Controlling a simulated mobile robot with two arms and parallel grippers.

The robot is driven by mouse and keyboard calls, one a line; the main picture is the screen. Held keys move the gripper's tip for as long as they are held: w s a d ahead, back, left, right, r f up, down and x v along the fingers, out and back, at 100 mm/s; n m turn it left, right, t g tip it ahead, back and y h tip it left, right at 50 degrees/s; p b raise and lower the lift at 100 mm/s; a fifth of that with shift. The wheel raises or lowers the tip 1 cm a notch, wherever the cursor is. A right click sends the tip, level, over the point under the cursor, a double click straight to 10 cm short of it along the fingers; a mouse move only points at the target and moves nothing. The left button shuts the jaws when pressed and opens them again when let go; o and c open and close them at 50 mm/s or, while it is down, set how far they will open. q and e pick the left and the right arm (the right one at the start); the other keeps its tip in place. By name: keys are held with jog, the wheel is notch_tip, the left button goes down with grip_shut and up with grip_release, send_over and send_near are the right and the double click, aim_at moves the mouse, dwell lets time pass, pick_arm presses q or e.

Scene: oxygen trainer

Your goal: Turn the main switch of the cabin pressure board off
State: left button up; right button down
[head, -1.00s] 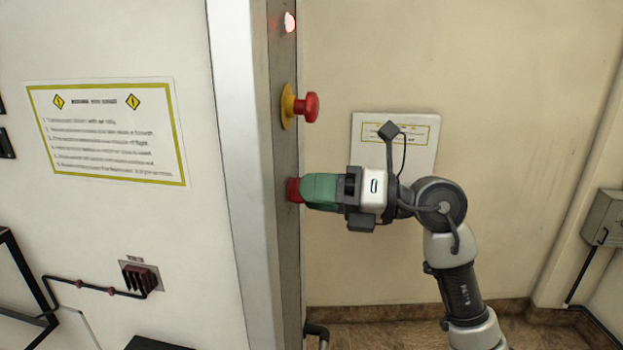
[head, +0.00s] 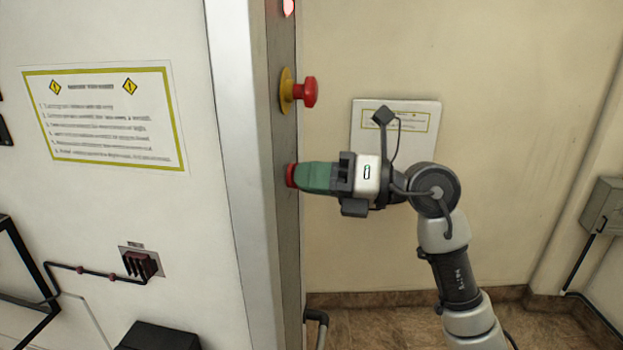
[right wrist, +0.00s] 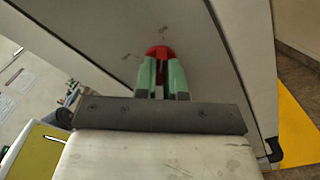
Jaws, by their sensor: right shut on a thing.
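The main switch (head: 291,175) is a red knob on the narrow side face of the cabinet, below the emergency button. My right gripper (head: 303,177) has green fingers and is shut on this red switch, reaching it from the right. In the right wrist view the red switch (right wrist: 159,52) shows between and beyond the two green fingertips (right wrist: 160,66). Faint markings show on the panel around it, too small to read. The fingers hide part of the switch. My left gripper is not in view.
A red mushroom button on a yellow base (head: 306,92) sticks out above my right gripper. A red lamp (head: 288,7) is higher up. A notice (head: 395,135) hangs on the wall behind my arm. A grey box (head: 604,218) is at the far right.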

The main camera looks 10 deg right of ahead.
jog(key=shift+w+n+b, duration=0.1)
jog(key=shift+n+b, duration=8.35)
jog(key=shift+n, duration=0.25)
jog(key=c, duration=1.2)
grip_release()
jog(key=shift+d, duration=0.1)
